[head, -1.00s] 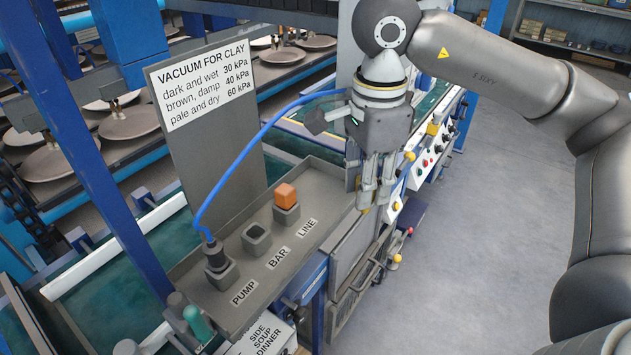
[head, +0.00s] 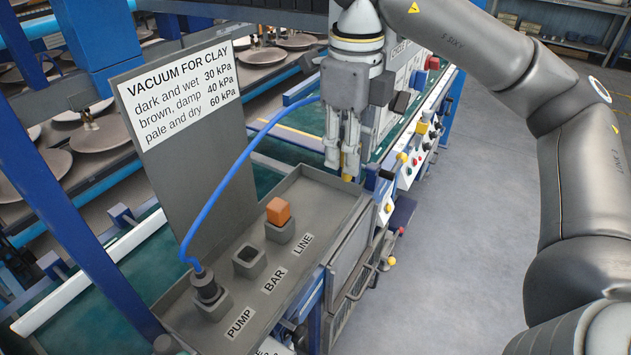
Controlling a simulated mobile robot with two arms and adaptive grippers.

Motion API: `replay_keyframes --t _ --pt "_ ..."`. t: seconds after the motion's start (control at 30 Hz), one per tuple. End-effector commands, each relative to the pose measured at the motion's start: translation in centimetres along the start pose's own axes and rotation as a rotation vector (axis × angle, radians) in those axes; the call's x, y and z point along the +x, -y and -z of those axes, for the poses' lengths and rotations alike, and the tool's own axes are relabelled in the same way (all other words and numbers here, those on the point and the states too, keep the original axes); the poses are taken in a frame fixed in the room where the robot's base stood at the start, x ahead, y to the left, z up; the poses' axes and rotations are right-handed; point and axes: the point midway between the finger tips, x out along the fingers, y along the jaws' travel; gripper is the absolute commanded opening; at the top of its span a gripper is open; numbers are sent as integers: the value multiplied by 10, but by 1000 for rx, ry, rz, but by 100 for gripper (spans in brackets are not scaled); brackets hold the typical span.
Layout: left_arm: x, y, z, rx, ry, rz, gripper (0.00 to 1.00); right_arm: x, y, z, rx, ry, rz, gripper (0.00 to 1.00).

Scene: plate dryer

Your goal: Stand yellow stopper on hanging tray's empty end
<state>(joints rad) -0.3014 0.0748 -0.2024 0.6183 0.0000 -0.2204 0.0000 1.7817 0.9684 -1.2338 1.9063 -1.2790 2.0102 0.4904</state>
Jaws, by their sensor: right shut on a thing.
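The grey hanging tray (head: 325,207) runs from the front left to the back right, with sockets near the labels PUMP, BAR and LINE. Its far end beyond the LINE socket is bare. My right gripper (head: 342,165) points down at that far end, fingers shut. A small bit of the yellow stopper (head: 347,178) shows at its fingertips; the fingers hide the rest. I cannot tell whether the stopper touches the tray. My left gripper is not in view.
An orange block (head: 278,211) sits in the LINE socket. The BAR socket (head: 249,261) is empty. A black plug (head: 206,287) with a blue hose (head: 228,173) stands in the PUMP socket. The sign board (head: 185,130) rises behind the tray. A control panel (head: 408,165) lies right of the gripper.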

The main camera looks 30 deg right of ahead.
Motion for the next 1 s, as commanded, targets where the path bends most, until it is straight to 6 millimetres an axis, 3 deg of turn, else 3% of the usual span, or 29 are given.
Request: replay_keyframes --t 0.1,0.4,0.57,0.8,1.0 --pt "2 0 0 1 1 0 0 18 6 -26 -2 -5 -4 7" --pt "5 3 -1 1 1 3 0 55 15 -56 -1 -1 -2 7" --pt "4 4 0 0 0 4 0 62 17 -63 -2 -1 -1 7" --pt "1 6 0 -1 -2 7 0 94 19 -67 0 -2 1 7" --pt "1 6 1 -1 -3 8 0 99 18 -67 -1 2 1 7"
